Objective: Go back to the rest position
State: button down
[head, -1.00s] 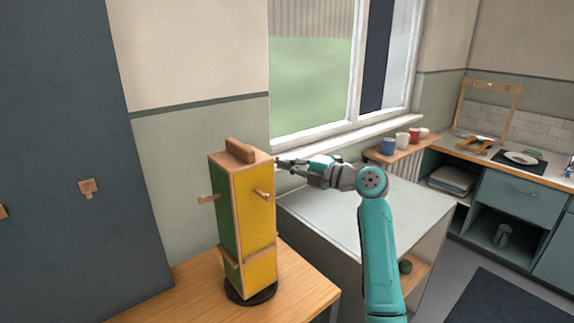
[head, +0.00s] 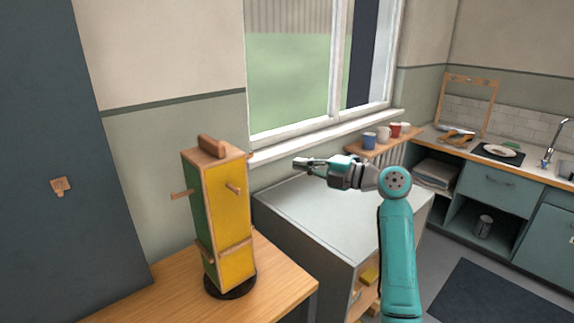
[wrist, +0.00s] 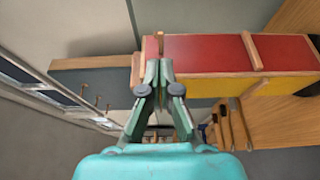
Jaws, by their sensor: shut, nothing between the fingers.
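My gripper (head: 300,164) is shut and empty, held in the air above the grey-topped cabinet (head: 330,216). In the head view it is to the right of a tall block (head: 232,220) with green and yellow sides, wooden pegs and a wooden top handle, and a clear gap shows between them. In the wrist view my gripper (wrist: 159,70) has its fingertips together, and the block's red and yellow faces (wrist: 205,52) show beyond them.
The block stands on a black round base (head: 232,288) on a wooden table (head: 170,295). A window (head: 300,70) is behind. Several mugs (head: 383,134) stand on a shelf at the back. A kitchen counter (head: 520,165) is at the right. A dark mat (head: 485,290) lies on the floor.

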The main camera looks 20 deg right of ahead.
jog(key=s+a+f+m+t+h, duration=0.1)
jog(key=s+a+f+m+h, duration=0.15)
jog(key=f+m, duration=0.65)
jog(key=s+a+f+m+t+h, duration=0.1)
jog(key=s+a+f+m+h, duration=0.2)
jog(key=f, duration=1.2)
jog(key=s+a+f+m+h, duration=0.35)
jog(key=s+f+m, duration=0.35)
jog(key=s+f, duration=0.8)
jog(key=s+a+f+m+g+h, duration=0.1)
jog(key=s+m+h, duration=0.1)
jog(key=s, duration=0.8)
jog(key=s+a+f+m+h, duration=0.1)
jog(key=s+m, duration=0.2)
jog(key=s, duration=0.8)
jog(key=s+r+m, duration=0.1)
jog(key=s+r, duration=0.4)
jog(key=s, duration=0.3)
jog(key=s+a+r+m, duration=0.1)
jog(key=s+r, duration=0.4)
jog(key=s, duration=0.3)
jog(key=shift+s+a, duration=0.25)
jog(key=shift+s, duration=0.15)
